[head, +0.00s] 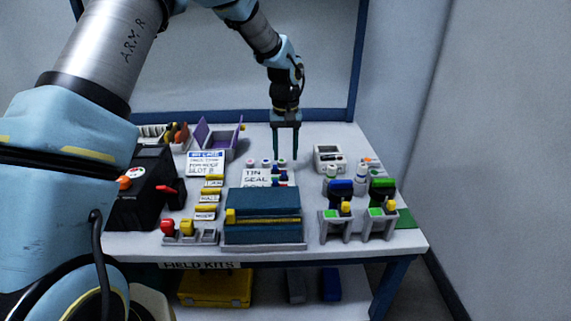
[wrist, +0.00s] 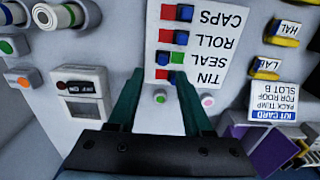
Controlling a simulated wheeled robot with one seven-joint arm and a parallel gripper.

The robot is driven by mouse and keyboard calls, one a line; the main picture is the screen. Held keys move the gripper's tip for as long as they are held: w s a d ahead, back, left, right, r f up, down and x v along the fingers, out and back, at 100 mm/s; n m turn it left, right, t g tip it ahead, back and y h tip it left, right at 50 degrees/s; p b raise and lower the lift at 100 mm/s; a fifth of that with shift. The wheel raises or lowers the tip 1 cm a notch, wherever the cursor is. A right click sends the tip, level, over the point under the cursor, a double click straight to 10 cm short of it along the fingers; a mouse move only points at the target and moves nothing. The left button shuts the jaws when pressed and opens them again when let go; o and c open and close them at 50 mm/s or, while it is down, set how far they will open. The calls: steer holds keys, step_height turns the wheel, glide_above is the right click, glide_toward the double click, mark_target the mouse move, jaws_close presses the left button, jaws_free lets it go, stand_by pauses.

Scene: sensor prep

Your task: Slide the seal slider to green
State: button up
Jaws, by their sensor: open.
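A white board lettered TIN, SEAL, ROLL and CAPS (wrist: 205,92) lies flat on the table, upside down in the wrist view. It also shows in the head view (head: 256,177). Each row has a pair of small coloured blocks. I cannot tell which piece of the SEAL row is the sliding tab. My gripper (head: 285,157) is open and empty, pointing down behind the board. In the wrist view its fingertips (wrist: 157,76) appear beside the TIN row.
Small round-topped pegs (wrist: 207,100) stand by the board's edge. A white switch box (wrist: 85,95) stands to one side. In the head view a blue box with a yellow strip (head: 262,205) stands in front of the board, and grey holders (head: 335,226) stand at front right.

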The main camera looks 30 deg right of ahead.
mark_target(285, 172)
step_height(285, 172, up, 5)
steer(key=shift+f, duration=0.1)
stand_by(0.5)
steer(key=a+r+n, duration=0.2)
steer(key=a+r, duration=0.1)
steer(key=a, duration=1.9)
steer(key=s+a+n+t, duration=0.1)
steer(key=s+a, duration=0.4)
steer(key=a, duration=0.4)
steer(key=s+a+n+t, duration=0.1)
steer(key=s+a, duration=0.4)
steer(key=a, duration=0.4)
step_height(285, 172, up, 17)
steer(key=p, duration=1.6)
steer(key=shift+w+d+p, duration=0.25)
steer(key=shift+d+p, duration=0.05)
steer(key=shift+p, duration=0.05)
